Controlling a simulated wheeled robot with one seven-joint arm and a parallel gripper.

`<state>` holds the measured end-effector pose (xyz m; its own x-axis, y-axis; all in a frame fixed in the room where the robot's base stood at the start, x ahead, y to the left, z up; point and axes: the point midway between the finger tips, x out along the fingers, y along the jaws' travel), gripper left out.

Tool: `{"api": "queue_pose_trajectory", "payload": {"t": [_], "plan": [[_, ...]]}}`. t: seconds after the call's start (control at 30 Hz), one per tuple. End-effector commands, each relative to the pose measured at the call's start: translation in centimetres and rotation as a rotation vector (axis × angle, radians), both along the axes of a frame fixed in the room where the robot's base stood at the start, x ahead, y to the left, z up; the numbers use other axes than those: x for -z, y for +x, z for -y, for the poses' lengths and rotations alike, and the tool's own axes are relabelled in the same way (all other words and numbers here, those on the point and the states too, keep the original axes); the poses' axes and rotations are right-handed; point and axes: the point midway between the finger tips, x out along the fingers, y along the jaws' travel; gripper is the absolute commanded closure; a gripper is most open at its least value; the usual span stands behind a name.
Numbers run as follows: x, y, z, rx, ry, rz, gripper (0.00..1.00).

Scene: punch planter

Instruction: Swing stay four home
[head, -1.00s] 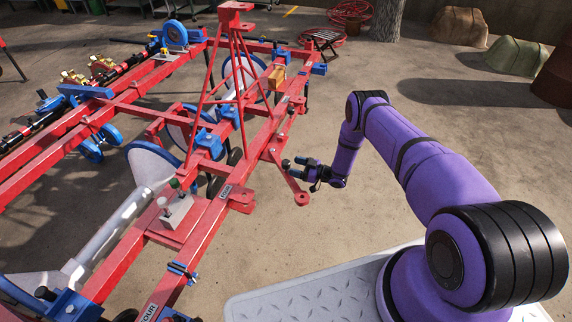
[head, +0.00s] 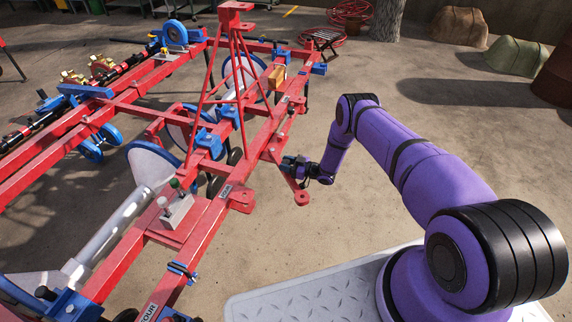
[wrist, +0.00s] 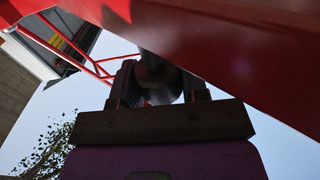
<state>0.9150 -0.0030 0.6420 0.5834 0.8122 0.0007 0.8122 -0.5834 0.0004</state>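The red planter frame (head: 205,225) fills the left and middle of the head view. A red bar with a round end lug (head: 302,198) sticks out from its near side; I cannot tell whether it is stay four. A white label (head: 149,312) at the bottom edge seems to read "FOUR". My gripper (head: 291,167) is at the frame's side, just above the lug. In the wrist view my gripper (wrist: 162,85) has its fingers apart, with a dark rounded part (wrist: 158,75) between them. Whether they touch it is unclear.
A red beam (wrist: 230,40) crosses close over my gripper in the wrist view. A red tripod mast (head: 236,60) stands on the frame. Blue clamps and wheels sit along the beams.

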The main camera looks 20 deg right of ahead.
Motion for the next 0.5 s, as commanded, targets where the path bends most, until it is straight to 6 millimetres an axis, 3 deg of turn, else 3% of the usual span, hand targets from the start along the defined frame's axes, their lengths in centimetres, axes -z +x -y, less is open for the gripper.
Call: {"api": "queue_pose_trajectory", "payload": {"t": [0.27, 0.5], "plan": [[0.0, -0.1, -0.4, 0.025, 0.0, -0.001, 1.0], [0.0, -0.3, -2.3, 0.147, 0.001, -0.005, 1.0]]}}
